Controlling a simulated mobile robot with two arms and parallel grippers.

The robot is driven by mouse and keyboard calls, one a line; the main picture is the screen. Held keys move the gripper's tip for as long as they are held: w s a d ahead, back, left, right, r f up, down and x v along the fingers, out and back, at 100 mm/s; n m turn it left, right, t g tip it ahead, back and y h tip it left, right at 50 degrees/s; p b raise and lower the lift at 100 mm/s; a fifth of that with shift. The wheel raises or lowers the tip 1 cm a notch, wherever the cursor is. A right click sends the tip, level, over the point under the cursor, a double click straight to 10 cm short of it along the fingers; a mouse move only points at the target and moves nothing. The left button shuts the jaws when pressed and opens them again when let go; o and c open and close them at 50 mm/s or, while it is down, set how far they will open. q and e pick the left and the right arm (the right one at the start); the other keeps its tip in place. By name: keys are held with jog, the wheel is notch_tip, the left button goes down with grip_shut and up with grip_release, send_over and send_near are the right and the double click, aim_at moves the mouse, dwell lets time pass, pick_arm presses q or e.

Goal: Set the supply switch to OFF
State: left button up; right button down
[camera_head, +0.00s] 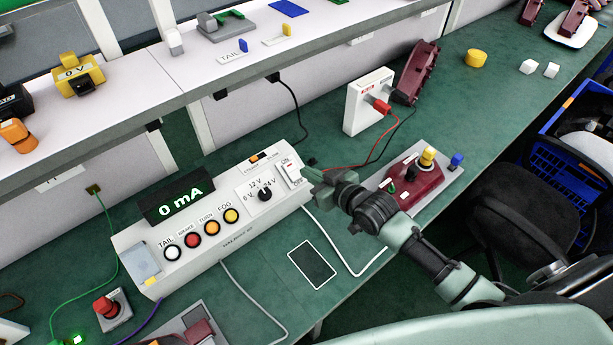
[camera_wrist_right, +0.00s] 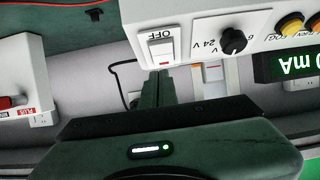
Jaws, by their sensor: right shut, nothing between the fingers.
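The white supply switch (camera_head: 293,172) is a rocker at the right end of the white test box (camera_head: 190,262). ON is printed above it in the head view; its lower part is partly hidden by my gripper. In the right wrist view the switch (camera_wrist_right: 161,49) shows upside down, with OFF beside it and a small red mark at its other end. I cannot tell for sure which way it is tipped. My right gripper (camera_head: 308,175) is shut and empty, its fingertips (camera_wrist_right: 158,76) close at the switch; contact is unclear. My left gripper is not in view.
The box carries a black knob (camera_head: 265,194), several round buttons and a display (camera_head: 177,200) reading 0 mA. A maroon lamp on a grey plate (camera_head: 417,187) lies right, near my right arm. A white socket box (camera_head: 369,101) stands behind. Cables cross the green bench.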

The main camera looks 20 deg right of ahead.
aim_at(299, 179)
jog(key=shift+w+a+f, duration=0.1)
jog(key=shift+w+f, duration=0.1)
jog(key=shift+f, duration=0.45)
jog(key=shift+w+f, duration=0.15)
jog(key=shift+f, duration=0.45)
jog(key=shift+w+f, duration=0.1)
jog(key=shift+f, duration=0.2)
jog(key=shift+w+f, duration=0.1)
jog(key=shift+f, duration=0.15)
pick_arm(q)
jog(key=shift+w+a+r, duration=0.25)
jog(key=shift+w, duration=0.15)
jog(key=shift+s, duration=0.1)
pick_arm(e)
jog(key=shift+w+a+f+b, duration=0.1)
jog(key=shift+f+b, duration=0.25)
jog(key=shift+f, duration=0.55)
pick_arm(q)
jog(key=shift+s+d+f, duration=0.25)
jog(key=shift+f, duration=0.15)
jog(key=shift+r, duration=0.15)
pick_arm(e)
jog(key=shift+s, duration=0.2)
